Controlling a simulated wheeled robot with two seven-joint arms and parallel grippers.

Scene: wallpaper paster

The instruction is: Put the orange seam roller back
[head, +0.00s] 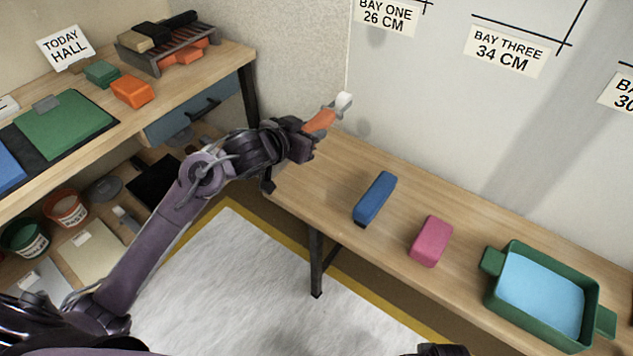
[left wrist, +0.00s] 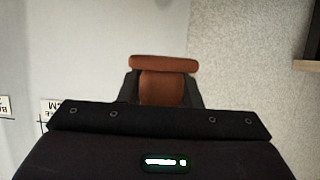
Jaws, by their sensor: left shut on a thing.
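The orange seam roller (head: 320,121) has an orange handle and a pale roller head (head: 343,101). My left gripper (head: 306,134) is shut on its handle and holds it in the air, near the wall corner above the left end of the long bench. In the left wrist view the orange handle (left wrist: 163,88) shows between the dark fingers, with an orange bar across its end. A slatted rack (head: 140,58) with dark-handled tools and another orange item (head: 183,53) stands on the left bench. Only a dark part, perhaps of my right gripper (head: 445,350), shows at the bottom edge.
The long bench (head: 340,165) carries a blue block (head: 375,198), a pink block (head: 432,241) and a green tray (head: 497,312) with blue contents. The left bench holds an orange block (head: 133,92), a green block (head: 102,73) and a green mat. Tubs stand on the shelf below.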

